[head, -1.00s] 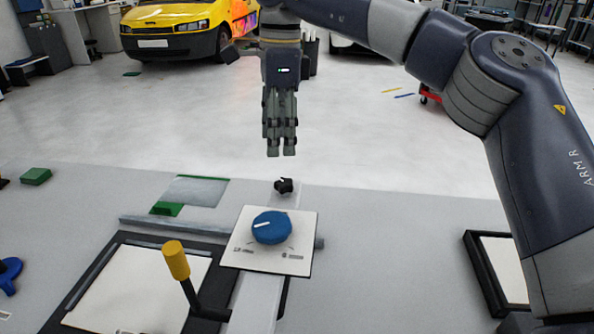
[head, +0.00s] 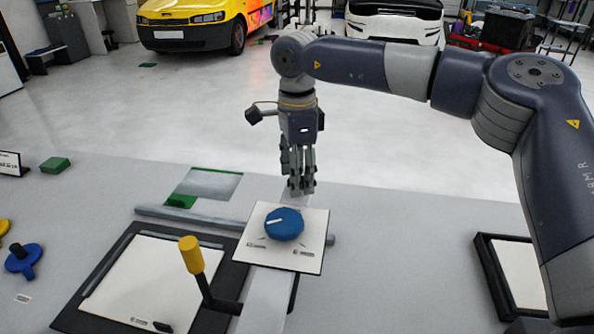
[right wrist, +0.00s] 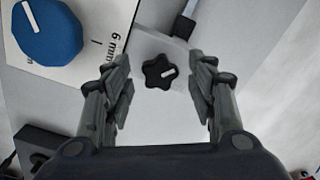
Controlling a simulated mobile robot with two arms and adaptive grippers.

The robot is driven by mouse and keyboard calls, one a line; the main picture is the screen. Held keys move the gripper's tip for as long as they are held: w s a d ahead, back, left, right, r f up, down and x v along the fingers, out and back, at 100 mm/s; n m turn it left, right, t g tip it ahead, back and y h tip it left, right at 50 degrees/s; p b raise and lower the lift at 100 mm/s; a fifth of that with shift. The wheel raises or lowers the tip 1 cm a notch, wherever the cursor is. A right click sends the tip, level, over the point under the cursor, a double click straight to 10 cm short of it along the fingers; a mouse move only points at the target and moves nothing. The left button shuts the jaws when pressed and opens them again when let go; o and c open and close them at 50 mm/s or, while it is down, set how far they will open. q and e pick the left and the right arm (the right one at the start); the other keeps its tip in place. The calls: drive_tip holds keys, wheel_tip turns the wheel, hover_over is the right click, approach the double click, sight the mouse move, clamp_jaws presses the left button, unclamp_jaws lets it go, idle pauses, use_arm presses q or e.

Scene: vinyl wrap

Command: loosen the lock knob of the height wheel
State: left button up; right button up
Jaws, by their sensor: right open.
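The lock knob (right wrist: 161,72) is a small black star-shaped knob with a white mark. In the right wrist view it lies between the two fingers, which stand apart on either side of it. In the head view it is hidden behind my right gripper (head: 301,188), which is open and points down just behind the white plate. I cannot tell how far the fingertips are above the knob. The blue height wheel (head: 284,224) with a white line sits on that plate (head: 308,258); it also shows in the right wrist view (right wrist: 46,30). My left gripper is not in view.
A yellow-handled lever (head: 192,256) stands left of the plate, beside a black-framed white panel (head: 150,275). A green block (head: 54,165) and a blue knob (head: 22,260) are at the left. A black-framed tray (head: 510,270) is at the right.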

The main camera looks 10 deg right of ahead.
drive_tip(key=shift+f, duration=0.1)
drive_tip(key=c, duration=1.1)
drive_tip(key=shift+n, duration=0.3)
drive_tip(key=shift+n+p, duration=0.5)
drive_tip(key=shift+n, duration=0.5)
drive_tip(key=n, duration=0.3)
drive_tip(key=shift+n+p, duration=0.3)
drive_tip(key=shift+p, duration=0.1)
drive_tip(key=n, duration=0.4)
drive_tip(key=shift+n+p, duration=0.4)
drive_tip(key=shift+n, duration=1.7)
